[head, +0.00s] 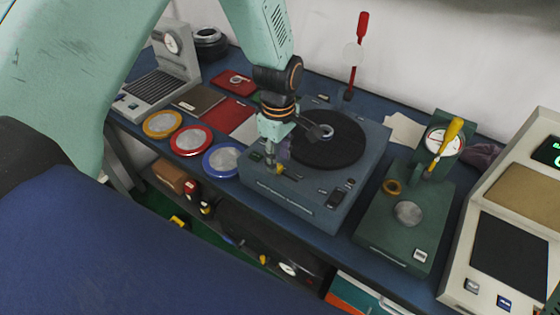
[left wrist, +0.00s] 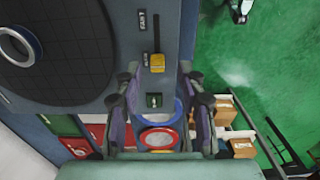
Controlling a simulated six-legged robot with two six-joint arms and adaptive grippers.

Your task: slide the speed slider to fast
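The speed slider is on the blue-grey turntable machine (head: 300,201), beside its black platter (head: 335,148). Its yellow knob (left wrist: 157,63) shows in the left wrist view at the lower end of a dark straight slot (left wrist: 157,33). A label that seems to read FAST (left wrist: 142,20) is by the slot's upper end; a blurred label (left wrist: 146,59) is beside the knob. My left gripper (head: 277,157) is over the machine's front left part. In the left wrist view its fingers (left wrist: 162,88) are apart, with nothing held; the knob lies just beyond the tips. My right gripper is not in view.
Yellow, red and blue ringed discs (head: 221,160) lie left of the machine. A green dial stand (head: 405,233) with a yellow-handled tool is to the right. A red-handled tool (head: 362,25) stands behind.

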